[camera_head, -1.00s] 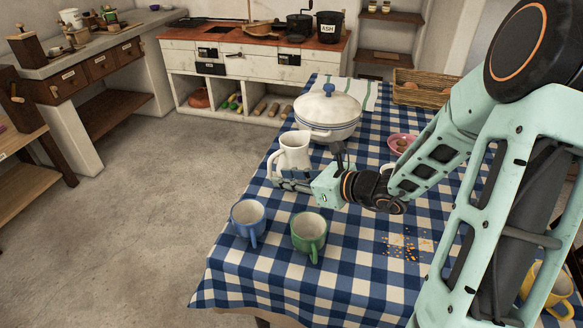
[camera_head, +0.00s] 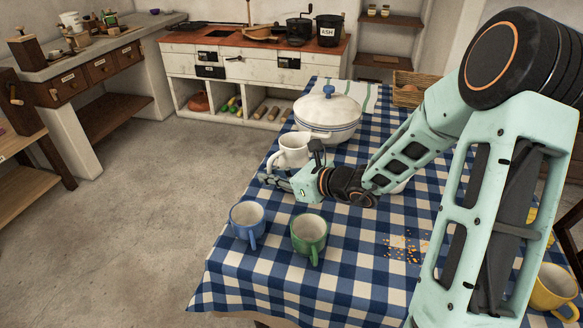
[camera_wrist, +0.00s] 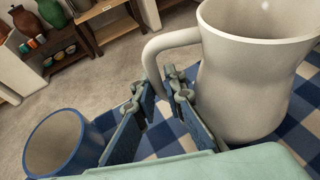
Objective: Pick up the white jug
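The white jug (camera_head: 294,148) stands upright on the checked tablecloth, in front of the lidded pot. In the wrist view the jug (camera_wrist: 245,75) fills the upper right, and its handle (camera_wrist: 168,42) curves down on its left side. My gripper (camera_head: 268,180) is low in front of the jug in the head view and hides its lower part. In the wrist view my gripper (camera_wrist: 162,85) is open, with the lower handle showing between its fingertips. The right finger overlaps the jug's body in view. I cannot tell whether either finger touches.
A blue mug (camera_head: 247,221) and a green mug (camera_head: 309,235) stand close in front of my gripper. The white lidded pot (camera_head: 327,115) is just behind the jug. A yellow mug (camera_head: 553,288) is at the right. Orange crumbs (camera_head: 404,248) lie on the tablecloth (camera_head: 345,285).

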